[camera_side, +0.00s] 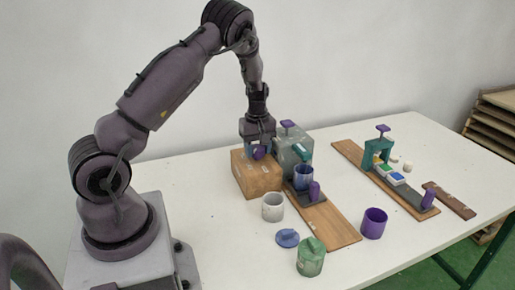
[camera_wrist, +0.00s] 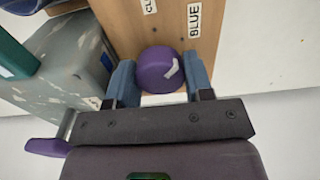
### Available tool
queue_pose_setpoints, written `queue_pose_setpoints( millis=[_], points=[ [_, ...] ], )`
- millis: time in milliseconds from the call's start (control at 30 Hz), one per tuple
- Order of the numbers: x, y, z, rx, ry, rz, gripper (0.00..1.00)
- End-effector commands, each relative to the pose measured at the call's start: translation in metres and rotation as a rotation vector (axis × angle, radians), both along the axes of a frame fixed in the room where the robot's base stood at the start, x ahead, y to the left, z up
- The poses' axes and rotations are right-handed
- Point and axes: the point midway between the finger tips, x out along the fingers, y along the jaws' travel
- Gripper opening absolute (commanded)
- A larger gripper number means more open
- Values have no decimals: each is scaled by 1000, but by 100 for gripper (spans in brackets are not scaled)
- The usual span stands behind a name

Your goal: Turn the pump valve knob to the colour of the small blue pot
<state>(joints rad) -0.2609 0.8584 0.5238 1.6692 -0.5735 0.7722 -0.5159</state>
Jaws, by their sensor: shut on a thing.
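The purple valve knob (camera_wrist: 154,68) sits on the face of a wooden box (camera_side: 262,182), which bears a label reading BLUE (camera_wrist: 194,19) and a partly cut-off label (camera_wrist: 149,6). A white mark on the knob's right side slants up and right, roughly on the BLUE label's side. My gripper (camera_side: 258,152) is at the top of the box. In the wrist view its blue fingers (camera_wrist: 160,80) are shut on the knob, one on each side. A blue pot (camera_side: 303,177) stands below the teal spout of the grey pump (camera_side: 291,148).
A pale grey pot (camera_side: 272,207), a blue lid-like disc (camera_side: 287,238), a green lidded pot (camera_side: 310,262) and a purple cup (camera_side: 374,223) stand in front. A teal press (camera_side: 378,152) with coloured blocks is at right. The table's front left is bare.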

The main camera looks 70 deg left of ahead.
Motion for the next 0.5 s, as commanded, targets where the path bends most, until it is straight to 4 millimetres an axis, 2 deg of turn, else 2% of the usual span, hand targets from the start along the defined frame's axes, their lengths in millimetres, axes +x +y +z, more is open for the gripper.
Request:
queue_pose_setpoints(
  millis=[200,500],
  points=[
    [0,1,1,2,-2,-140,23],
    [0,1,1,3,-2,-243,23]
  ],
)
